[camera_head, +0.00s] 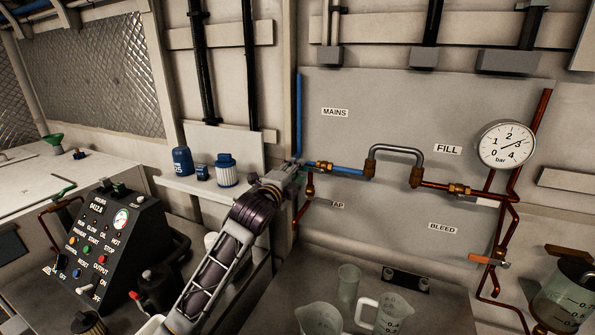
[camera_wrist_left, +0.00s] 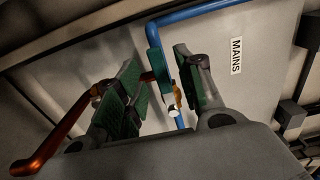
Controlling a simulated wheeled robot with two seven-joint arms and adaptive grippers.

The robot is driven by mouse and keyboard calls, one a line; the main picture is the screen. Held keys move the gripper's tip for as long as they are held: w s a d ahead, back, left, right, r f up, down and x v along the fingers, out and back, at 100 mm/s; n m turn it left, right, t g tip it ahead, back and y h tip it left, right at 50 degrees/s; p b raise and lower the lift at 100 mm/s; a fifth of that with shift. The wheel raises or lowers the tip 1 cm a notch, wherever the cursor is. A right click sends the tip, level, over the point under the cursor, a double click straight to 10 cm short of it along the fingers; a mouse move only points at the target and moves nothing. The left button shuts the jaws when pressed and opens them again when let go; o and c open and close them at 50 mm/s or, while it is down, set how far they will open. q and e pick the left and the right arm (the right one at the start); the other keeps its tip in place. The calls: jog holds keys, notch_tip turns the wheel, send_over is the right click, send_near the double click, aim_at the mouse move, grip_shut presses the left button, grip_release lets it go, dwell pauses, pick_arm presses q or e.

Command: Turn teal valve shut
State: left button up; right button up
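The teal valve handle (camera_wrist_left: 157,62) shows in the left wrist view as a flat teal bar between my left gripper's two fingers. A copper and brass fitting sits beside it on the blue MAINS pipe (camera_wrist_left: 205,12). My left gripper (camera_wrist_left: 156,78) is open around the handle, with a visible gap to each dark green finger pad; I see no contact. In the head view my left gripper (camera_head: 291,176) is at the left end of the blue pipe (camera_head: 348,169), and hides most of the valve. Only a small teal patch shows there. My right gripper is not in view.
A copper branch pipe (camera_head: 299,216) drops just below my left gripper. A pressure gauge (camera_head: 507,145), white FILL handle (camera_head: 484,201) and orange BLEED handle (camera_head: 479,259) are at the right. Bottles stand on a shelf (camera_head: 207,196) at left; jugs (camera_head: 388,312) stand below.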

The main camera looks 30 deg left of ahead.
pick_arm(q)
jog(key=shift+w, duration=0.95)
grip_shut()
